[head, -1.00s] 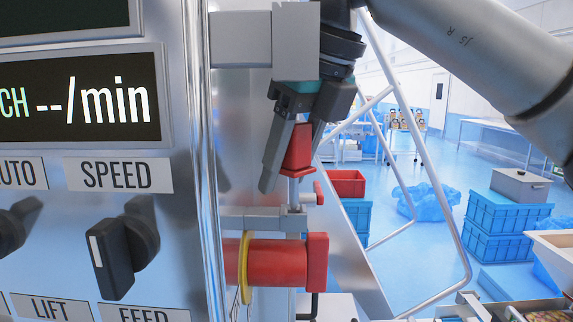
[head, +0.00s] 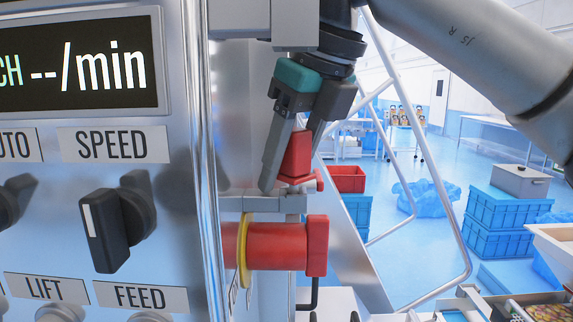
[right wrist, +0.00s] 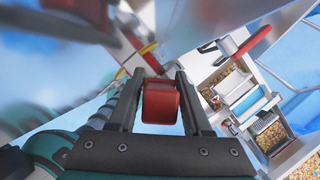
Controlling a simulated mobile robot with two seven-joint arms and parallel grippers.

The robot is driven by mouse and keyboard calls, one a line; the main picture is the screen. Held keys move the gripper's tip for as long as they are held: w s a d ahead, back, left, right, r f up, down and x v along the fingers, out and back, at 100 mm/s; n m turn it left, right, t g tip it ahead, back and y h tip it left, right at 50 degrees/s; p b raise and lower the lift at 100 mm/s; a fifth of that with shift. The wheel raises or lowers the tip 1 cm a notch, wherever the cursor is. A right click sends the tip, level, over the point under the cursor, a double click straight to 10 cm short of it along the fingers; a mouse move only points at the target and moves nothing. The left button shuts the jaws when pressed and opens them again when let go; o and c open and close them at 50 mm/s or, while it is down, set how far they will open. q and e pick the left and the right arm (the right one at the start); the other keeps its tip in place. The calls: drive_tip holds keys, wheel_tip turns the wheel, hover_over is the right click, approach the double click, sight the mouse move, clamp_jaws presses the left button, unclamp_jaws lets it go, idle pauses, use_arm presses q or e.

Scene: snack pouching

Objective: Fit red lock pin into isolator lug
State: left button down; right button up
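The red lock pin (head: 297,158) stands slightly tilted between the fingers of my right gripper (head: 293,165). The fingers are shut on its red head, which also shows in the right wrist view (right wrist: 160,102). The pin's base is right down at the grey isolator lug (head: 262,203), which juts sideways from the cabinet above a red cylindrical handle. The pin's metal shank is no longer visible below the head; how deep it sits in the lug cannot be seen. My left gripper is not in view.
The red handle (head: 280,246) with a yellow ring (head: 244,250) is just below the lug. The control panel with a black speed knob (head: 110,228) stands close on the left. Blue crates (head: 500,222) and a metal frame (head: 450,215) are to the right.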

drive_tip(key=o, duration=0.4)
drive_tip(key=shift+f, duration=0.2)
drive_tip(key=shift+s, duration=0.1)
drive_tip(key=p+v, duration=0.2)
drive_tip(key=v, duration=1.3)
drive_tip(key=shift+d+r, duration=0.2)
drive_tip(key=shift+r, duration=0.1)
